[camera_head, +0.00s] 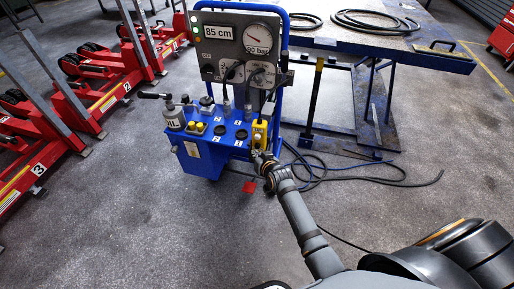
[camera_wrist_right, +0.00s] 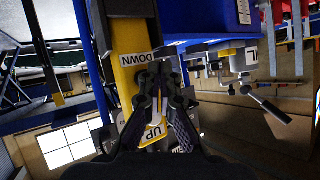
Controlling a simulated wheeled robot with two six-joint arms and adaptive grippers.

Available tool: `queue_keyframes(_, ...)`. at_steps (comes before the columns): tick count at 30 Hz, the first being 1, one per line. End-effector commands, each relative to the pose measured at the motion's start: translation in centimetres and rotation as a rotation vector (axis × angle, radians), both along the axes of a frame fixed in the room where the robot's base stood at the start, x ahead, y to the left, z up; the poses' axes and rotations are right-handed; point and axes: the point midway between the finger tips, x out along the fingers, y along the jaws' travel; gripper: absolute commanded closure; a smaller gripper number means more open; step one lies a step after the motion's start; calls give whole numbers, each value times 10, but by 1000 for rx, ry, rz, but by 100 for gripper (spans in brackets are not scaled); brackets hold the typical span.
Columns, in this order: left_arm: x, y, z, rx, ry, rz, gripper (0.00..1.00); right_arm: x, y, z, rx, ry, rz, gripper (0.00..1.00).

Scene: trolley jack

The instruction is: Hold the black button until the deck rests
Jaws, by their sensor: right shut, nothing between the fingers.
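A yellow pendant (camera_head: 259,134) hangs at the right side of the blue hydraulic trolley (camera_head: 205,150). In the right wrist view the yellow pendant (camera_wrist_right: 130,75) fills the middle, with a DOWN label (camera_wrist_right: 139,59) and an UP label (camera_wrist_right: 153,133), both upside down. My right gripper (camera_wrist_right: 161,80) is shut and empty, its fingertips at the pendant's face beside the DOWN label. The fingers hide the black button, so I cannot tell whether it is pressed. A blue-edged platform (camera_head: 440,62), possibly the deck, stands raised on legs. My left gripper is out of view.
The panel display (camera_head: 218,32) reads 85 cm, with a green light and a pressure gauge (camera_head: 262,35) beside it. Red numbered lift units (camera_head: 95,95) stand at the left. Hoses (camera_head: 395,180) lie on the floor right of the trolley.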

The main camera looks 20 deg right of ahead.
Motion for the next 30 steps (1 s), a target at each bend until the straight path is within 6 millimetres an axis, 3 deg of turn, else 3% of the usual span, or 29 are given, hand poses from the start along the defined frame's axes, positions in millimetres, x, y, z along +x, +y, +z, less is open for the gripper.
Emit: queue_keyframes(30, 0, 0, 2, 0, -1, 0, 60, 11, -7, 0, 0, 0, 0, 100)
